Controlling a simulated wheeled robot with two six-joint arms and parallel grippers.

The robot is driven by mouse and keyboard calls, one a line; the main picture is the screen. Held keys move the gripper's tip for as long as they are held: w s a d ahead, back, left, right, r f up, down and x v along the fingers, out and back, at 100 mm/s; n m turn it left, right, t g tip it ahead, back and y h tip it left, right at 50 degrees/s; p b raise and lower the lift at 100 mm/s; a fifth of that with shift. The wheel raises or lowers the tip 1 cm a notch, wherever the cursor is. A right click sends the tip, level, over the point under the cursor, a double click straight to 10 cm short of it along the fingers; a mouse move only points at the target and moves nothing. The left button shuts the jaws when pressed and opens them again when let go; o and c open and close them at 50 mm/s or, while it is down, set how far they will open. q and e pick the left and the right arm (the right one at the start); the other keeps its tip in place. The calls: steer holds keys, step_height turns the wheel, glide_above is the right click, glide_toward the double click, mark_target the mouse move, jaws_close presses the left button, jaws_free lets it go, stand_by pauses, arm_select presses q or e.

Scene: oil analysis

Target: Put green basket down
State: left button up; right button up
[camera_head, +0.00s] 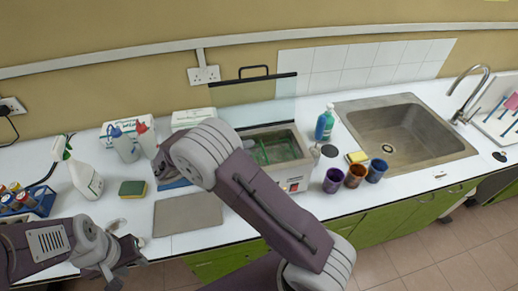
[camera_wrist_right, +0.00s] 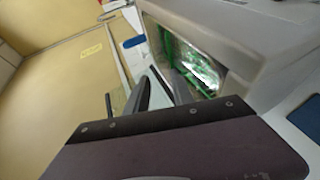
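The green basket (camera_head: 272,151) sits inside the open basin of a white bath machine (camera_head: 294,183). Part of it also shows in the right wrist view (camera_wrist_right: 182,62), inside the bath opening. My right arm crosses the machine's left side in the head view and hides its own gripper there. In the right wrist view my right gripper (camera_wrist_right: 165,72) has its two fingers apart beside the bath opening, with nothing clearly held between them. My left gripper (camera_head: 130,250) is low at the left, over the counter's front edge, away from the basket; its finger gap is too small to judge.
A raised clear lid (camera_head: 252,90) stands behind the bath. A grey plate (camera_head: 188,213) and sponge (camera_head: 132,188) lie left. Spray bottle (camera_head: 84,178) stands far left.

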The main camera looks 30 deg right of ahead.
steer(key=v, duration=0.3)
steer(key=shift+a+r, duration=0.25)
steer(key=shift+a, duration=0.05)
